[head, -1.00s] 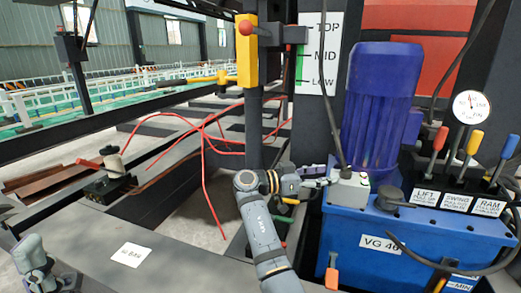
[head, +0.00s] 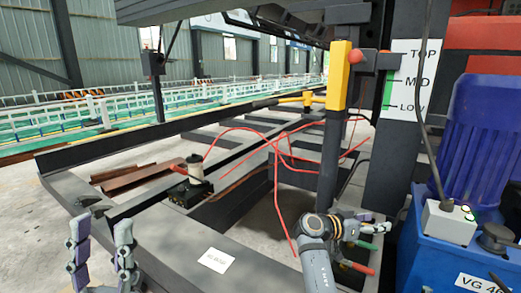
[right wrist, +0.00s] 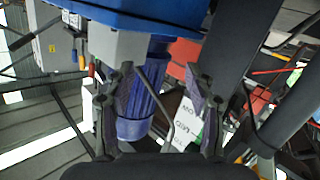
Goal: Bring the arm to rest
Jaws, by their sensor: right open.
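My right gripper (head: 370,228) is open and empty at the lower right of the head view. It is left of a pale grey button box (head: 448,222) on the blue power unit (head: 445,258), with a visible gap between. The right wrist view shows its two fingers (right wrist: 160,95) spread apart, with the blue motor (right wrist: 140,95) and a white label beyond them. My left gripper (head: 101,238) is at the lower left of the head view, fingers pointing up and well apart, with nothing between them.
A black post with a yellow top (head: 338,75) and red knob stands just behind my right gripper. Red hoses (head: 277,190) loop beside it. A black device with a pale roll (head: 194,170) sits on the dark frame. A white tag (head: 216,260) lies on clear grey surface between my grippers.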

